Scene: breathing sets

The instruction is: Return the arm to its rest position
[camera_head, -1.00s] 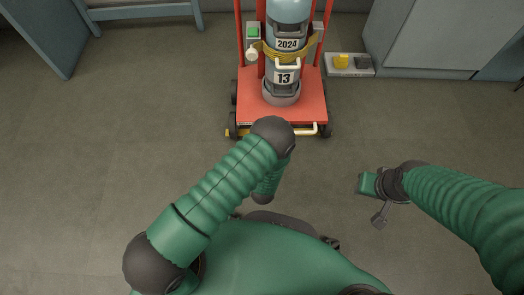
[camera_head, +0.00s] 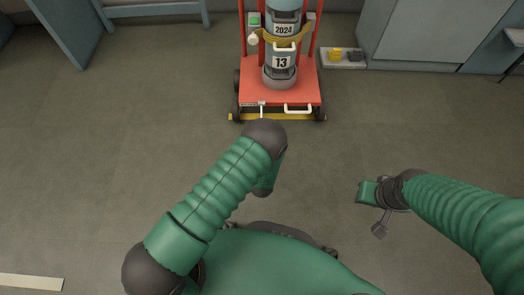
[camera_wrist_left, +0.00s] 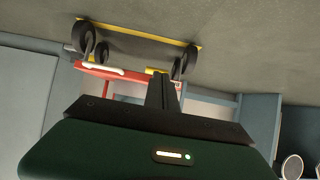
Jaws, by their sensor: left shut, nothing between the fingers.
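My left arm (camera_head: 222,182) is folded in front of my body in the head view, its forearm pointing down. Its fingers are hidden there. In the left wrist view my left gripper (camera_wrist_left: 163,85) is shut and empty, with the floor and trolley beyond it. My right arm (camera_head: 460,210) reaches in from the right, and my right gripper (camera_head: 374,208) hangs over bare floor, touching nothing visible. Its finger opening is not clear.
A red trolley (camera_head: 305,91) carrying a grey cylinder (camera_head: 281,48) stands ahead, apart from my arms. It appears upside down in the left wrist view (camera_wrist_left: 115,77). A grey cabinet (camera_head: 420,30) is at upper right. A pale strip (camera_head: 30,283) lies at lower left. Surrounding floor is clear.

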